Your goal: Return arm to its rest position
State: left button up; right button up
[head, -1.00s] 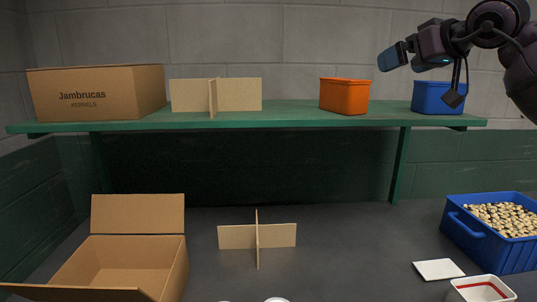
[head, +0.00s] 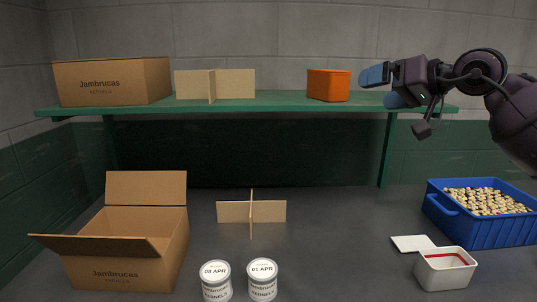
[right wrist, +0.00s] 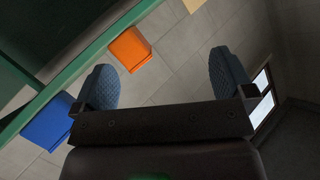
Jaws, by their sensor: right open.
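My right gripper (head: 380,87) is at the upper right of the head view, in front of the right end of the green shelf, with its blue fingers pointing left. In the right wrist view its two blue fingertips (right wrist: 162,85) stand wide apart with nothing between them. My right arm reaches in from the right edge, raised above the blue crate of kernels (head: 480,237). My left gripper is in neither view.
The green shelf (head: 250,107) holds a closed carton (head: 112,82), a cardboard divider (head: 236,84) and an orange bin (head: 328,86); a blue bin (right wrist: 46,122) shows in the wrist view. Below are an open carton (head: 125,270), another divider (head: 232,212), two cans (head: 216,284) (head: 262,282) and a white container (head: 445,272).

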jog(key=s+a+f+m+t+y, duration=0.1)
jog(key=s+a+f+m+y, duration=0.25)
jog(key=f+m, duration=0.35)
jog(key=s+a+f+m+t+y, duration=0.1)
jog(key=s+a+f+m+y, duration=0.25)
jog(key=m, duration=0.55)
jog(key=s+d+f+n+t+h, duration=0.1)
jog(key=s+d+f+n+h, duration=0.35)
jog(key=f+n+h, duration=0.4)
jog(key=s+d+f+n+t+h, duration=0.1)
jog(key=s+d+f+n+h, duration=0.4)
jog(key=f+n, duration=0.55)
jog(key=s+d+f+n+h, duration=0.3)
jog(key=d+f+n+h, duration=0.35)
jog(key=f+n, duration=0.3)
jog(key=s+a+f+m+g+y, duration=0.1)
jog(key=s+f+m+g, duration=0.35)
jog(key=s, duration=0.45)
jog(key=s+a+f+m+g+y, duration=0.1)
jog(key=s+a+f+m+g, duration=0.1)
jog(key=s+f+m+g, duration=0.5)
jog(key=s+a+f+m+g, duration=0.1)
jog(key=s+f+m, duration=0.25)
jog(key=s, duration=0.75)
jog(key=w+f+t+y, duration=0.1)
jog(key=w+f+t, duration=0.6)
jog(key=w+t, duration=0.1)
jog(key=shift+w+n+t, duration=0.35)
jog(key=shift+w+n, duration=0.1)
jog(key=shift+a+f, duration=0.1)
